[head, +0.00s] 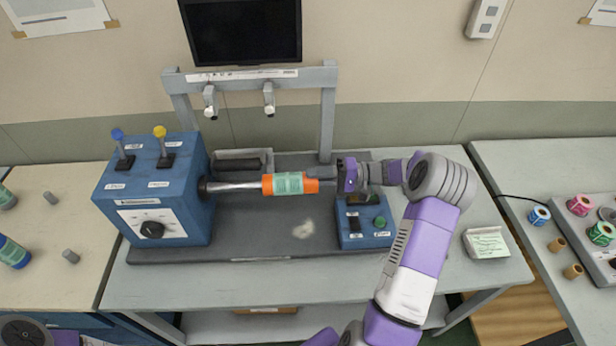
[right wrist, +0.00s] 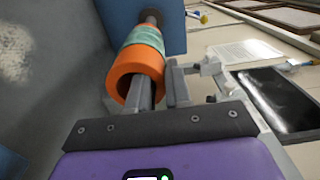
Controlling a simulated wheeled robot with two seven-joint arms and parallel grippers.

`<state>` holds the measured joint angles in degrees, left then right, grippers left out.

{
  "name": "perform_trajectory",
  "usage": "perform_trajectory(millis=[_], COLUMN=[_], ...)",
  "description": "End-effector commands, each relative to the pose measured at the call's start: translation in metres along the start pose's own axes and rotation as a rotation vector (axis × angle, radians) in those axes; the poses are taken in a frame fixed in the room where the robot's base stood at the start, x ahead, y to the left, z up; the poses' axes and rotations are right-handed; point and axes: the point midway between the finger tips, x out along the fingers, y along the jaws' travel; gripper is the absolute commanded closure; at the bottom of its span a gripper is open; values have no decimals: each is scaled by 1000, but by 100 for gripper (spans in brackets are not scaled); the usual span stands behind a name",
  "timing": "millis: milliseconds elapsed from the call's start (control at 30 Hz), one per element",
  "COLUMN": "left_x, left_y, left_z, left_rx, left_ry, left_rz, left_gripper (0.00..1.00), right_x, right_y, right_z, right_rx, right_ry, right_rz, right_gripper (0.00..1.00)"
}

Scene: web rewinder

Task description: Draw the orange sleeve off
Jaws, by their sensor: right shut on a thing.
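The orange sleeve (head: 290,184), with a green label band around it, lies level in line with the bare metal shaft (head: 236,186) of the blue machine (head: 165,190). The shaft meets its left end; how far it reaches inside is hidden. My right gripper (head: 325,180) comes from the right and is shut on the sleeve's right end. In the right wrist view the sleeve's open end (right wrist: 134,82) faces me, with one finger inside the bore and the other outside the wall. My left gripper is not in view.
A blue switch box (head: 366,228) sits below my right wrist. A grey frame (head: 250,76) with two hanging fittings stands behind the shaft. A dark tray (head: 243,160) lies behind it. The grey base plate (head: 260,235) in front is mostly clear. A note pad (head: 486,243) lies at right.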

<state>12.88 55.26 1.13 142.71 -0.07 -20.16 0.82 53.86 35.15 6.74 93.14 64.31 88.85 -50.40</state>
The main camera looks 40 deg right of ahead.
Motion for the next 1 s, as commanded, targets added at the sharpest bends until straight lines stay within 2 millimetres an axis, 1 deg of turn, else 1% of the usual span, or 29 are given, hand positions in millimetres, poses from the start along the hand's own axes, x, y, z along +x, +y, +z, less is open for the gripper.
perform_trajectory(millis=[600,800,1000], left_x=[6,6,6], left_y=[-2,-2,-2], left_z=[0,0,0], left_rx=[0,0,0], left_ry=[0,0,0], left_rz=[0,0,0], left_gripper=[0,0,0], right_x=[-49,-58,-58], right_y=[0,-1,-1], right_z=[-1,0,0], right_rx=[-2,-2,-2], right_ry=[2,-1,-1], right_rz=[-1,-2,-2], right_gripper=[100,100,100])
